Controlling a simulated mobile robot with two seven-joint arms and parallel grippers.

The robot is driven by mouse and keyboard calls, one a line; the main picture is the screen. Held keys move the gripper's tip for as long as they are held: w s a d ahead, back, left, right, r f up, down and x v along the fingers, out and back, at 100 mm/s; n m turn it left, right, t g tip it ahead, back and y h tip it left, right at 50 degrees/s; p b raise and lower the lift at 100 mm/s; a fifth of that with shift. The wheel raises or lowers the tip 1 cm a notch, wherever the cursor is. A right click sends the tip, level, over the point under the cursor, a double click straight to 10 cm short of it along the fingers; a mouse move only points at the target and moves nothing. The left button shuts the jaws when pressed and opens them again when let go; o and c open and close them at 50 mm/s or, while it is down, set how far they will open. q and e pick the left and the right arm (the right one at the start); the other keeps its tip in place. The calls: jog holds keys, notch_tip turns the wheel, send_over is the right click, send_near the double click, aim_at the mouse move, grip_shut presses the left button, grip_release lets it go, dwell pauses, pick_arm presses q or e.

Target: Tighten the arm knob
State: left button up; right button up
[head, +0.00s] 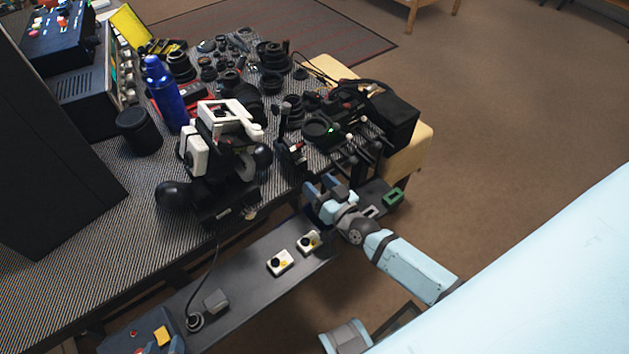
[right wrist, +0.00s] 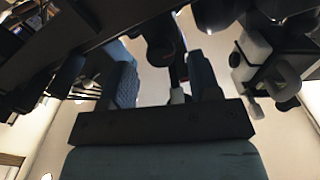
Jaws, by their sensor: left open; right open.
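The arm knob cannot be picked out with certainty. A white and black instrument (head: 228,125) stands at the table's front edge, with a large round black knob (head: 174,195) low on its left. To its right is a dark device (head: 322,130) with a green light and several thin levers. My right gripper (head: 325,188) is open just in front of the table edge, below these levers. In the right wrist view its two blue-grey fingers (right wrist: 163,85) are apart. A thin dark post with a pale tip shows between them; contact cannot be told. My left gripper is not seen.
A blue bottle (head: 164,95) and a black cylinder (head: 138,131) stand on the table. Many dark lens parts crowd its back.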

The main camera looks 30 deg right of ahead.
pick_arm(q)
jog(key=shift+a, duration=0.15)
pick_arm(e)
jog(key=shift+w+a, duration=0.2)
jog(key=shift+w, duration=0.8)
pick_arm(q)
jog(key=shift+d, duration=0.25)
pick_arm(e)
jog(key=c, duration=0.9)
